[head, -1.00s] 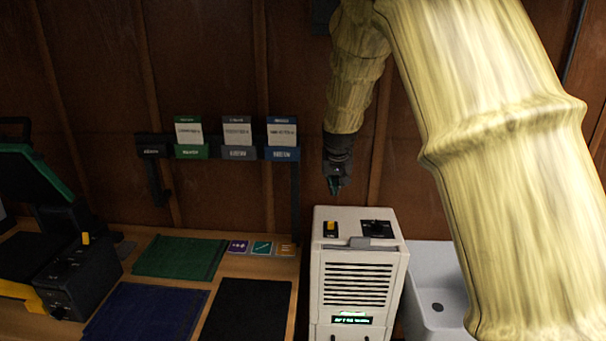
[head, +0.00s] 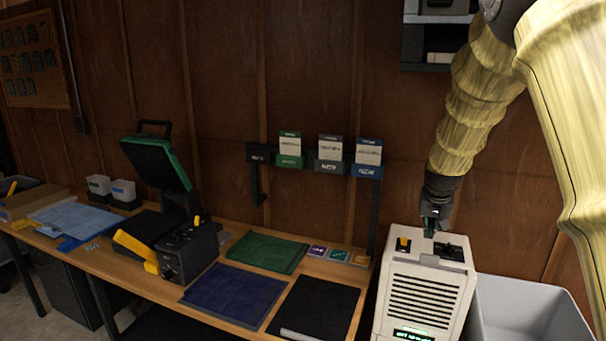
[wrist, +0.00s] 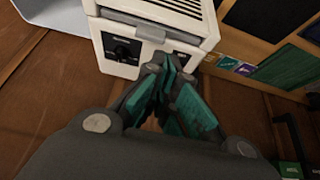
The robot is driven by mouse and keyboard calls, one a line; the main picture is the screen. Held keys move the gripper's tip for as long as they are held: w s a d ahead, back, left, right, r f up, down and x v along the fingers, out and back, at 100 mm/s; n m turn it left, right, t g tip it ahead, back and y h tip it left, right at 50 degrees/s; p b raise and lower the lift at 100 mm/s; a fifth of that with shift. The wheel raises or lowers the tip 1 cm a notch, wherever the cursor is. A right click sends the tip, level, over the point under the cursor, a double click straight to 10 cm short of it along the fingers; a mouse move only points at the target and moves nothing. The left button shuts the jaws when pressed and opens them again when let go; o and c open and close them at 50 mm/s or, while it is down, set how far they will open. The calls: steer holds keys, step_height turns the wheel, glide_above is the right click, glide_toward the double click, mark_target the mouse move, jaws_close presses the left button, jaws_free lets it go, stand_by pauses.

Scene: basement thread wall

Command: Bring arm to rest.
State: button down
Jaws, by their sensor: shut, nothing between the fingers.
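My arm, in a yellowish ribbed sleeve, hangs down at the right of the head view. My gripper (head: 431,229) points down close above the top of a white slatted machine (head: 424,290), near its yellow switch and black dial panel. In the wrist view my gripper (wrist: 165,72) shows its teal-padded fingers drawn together, with nothing between them. The white machine (wrist: 122,70) lies just beyond the fingertips there. I cannot tell whether the fingertips touch it; they look apart from it.
A grey bin (head: 530,310) stands right of the machine. The wooden bench (head: 225,322) holds a green cloth (head: 268,252), a blue cloth (head: 232,296), a black mat (head: 315,307) and a black press (head: 185,255). A card rack (head: 330,168) is on the wall. A shelf (head: 428,50) hangs upper right.

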steer(key=s+a+f+n+g, duration=0.1)
steer(key=s+a+f, duration=0.1)
steer(key=s+f, duration=0.7)
steer(key=s+a+f+g, duration=0.1)
steer(key=s+f, duration=0.3)
steer(key=f, duration=1)
steer(key=s+a+f+n+g, duration=0.1)
steer(key=s+a+f, duration=0.1)
steer(key=s+f, duration=0.7)
steer(key=s+a+f, duration=0.2)
steer(key=s+f, duration=0.3)
steer(key=s, duration=0.5)
steer(key=s+a+f+n+g+y, duration=0.1)
steer(key=s+a+f, duration=0.2)
steer(key=s, duration=0.8)
steer(key=s+a+f+n+g+y, duration=0.1)
steer(key=s+a+f, duration=0.1)
steer(key=s+f, duration=0.5)
steer(key=s, duration=0.4)
steer(key=shift+a+f, duration=0.3)
steer(key=shift+f, duration=0.05)
